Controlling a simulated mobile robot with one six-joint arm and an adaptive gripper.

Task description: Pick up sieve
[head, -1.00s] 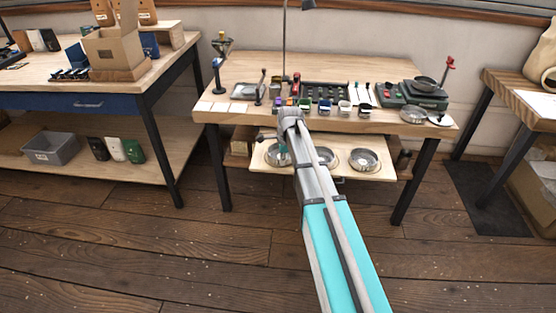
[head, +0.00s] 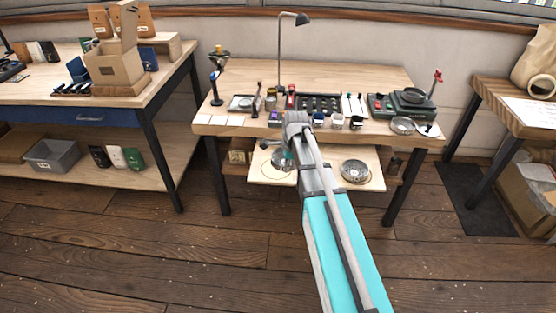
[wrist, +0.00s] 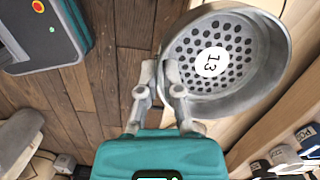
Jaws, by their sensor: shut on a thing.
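The sieve (wrist: 236,47) is a round grey metal pan with a perforated bottom and a white label reading 13. My gripper (wrist: 161,72) is shut on its rim, at the left side of the sieve in the wrist view. In the head view the held sieve (head: 282,160) shows just left of my arm, over the left part of the pull-out shelf (head: 262,181). An empty ring mark shows on the shelf below it. My fingertips are mostly hidden by my arm in the head view.
Another sieve (head: 355,171) lies on the right part of the shelf; the middle is hidden by my arm. The worktop (head: 350,80) above holds a lamp (head: 281,50), a black tray (head: 318,103), small cups and a green scale (head: 385,107). Floor in front is clear.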

